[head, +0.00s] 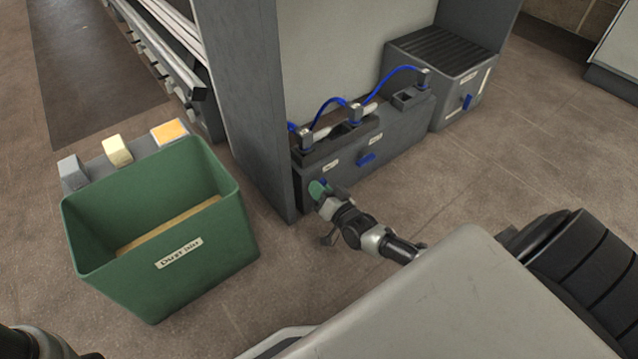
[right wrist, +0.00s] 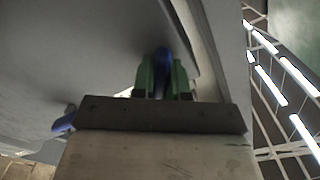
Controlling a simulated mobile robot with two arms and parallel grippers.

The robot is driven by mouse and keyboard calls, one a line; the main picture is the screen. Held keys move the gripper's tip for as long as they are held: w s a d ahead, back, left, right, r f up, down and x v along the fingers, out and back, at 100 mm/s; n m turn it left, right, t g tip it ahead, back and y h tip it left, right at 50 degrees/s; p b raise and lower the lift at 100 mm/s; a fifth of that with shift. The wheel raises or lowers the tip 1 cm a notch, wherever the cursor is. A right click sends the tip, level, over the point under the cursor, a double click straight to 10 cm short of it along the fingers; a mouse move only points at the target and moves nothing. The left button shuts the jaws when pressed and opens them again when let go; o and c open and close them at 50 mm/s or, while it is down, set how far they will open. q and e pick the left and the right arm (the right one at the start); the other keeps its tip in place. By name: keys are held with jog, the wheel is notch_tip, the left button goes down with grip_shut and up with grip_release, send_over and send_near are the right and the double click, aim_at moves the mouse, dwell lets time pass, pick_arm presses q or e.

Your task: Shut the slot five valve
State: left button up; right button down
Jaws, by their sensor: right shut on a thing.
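The grey valve block (head: 410,125) stands low against the cabinet, with blue hoses on top and small labels I cannot read. A blue valve handle (head: 367,159) sits on its front face. Another blue handle at the block's left end is mostly hidden by my right gripper (head: 319,188). That gripper has green fingertips and is shut on this blue handle (right wrist: 163,62), which stands between the fingers in the right wrist view. A further blue handle (right wrist: 64,124) shows at the left there. I cannot tell which handle is slot five. My left gripper is out of view.
A green dust bin (head: 150,275) stands on the floor at the left, close to the cabinet's grey side panel (head: 238,85). A grey box (head: 440,65) with a blue lever (head: 467,101) stands right of the valve block. The floor at the right (head: 535,140) is clear.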

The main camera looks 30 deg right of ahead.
jog(key=n+p, duration=0.1)
jog(key=n, duration=0.2)
jog(key=shift+n+p, duration=0.3)
jog(key=shift+p, duration=0.05)
jog(key=shift+n+p, duration=0.65)
jog(key=shift+n, duration=1.15)
jog(key=c, duration=1.1)
grip_release()
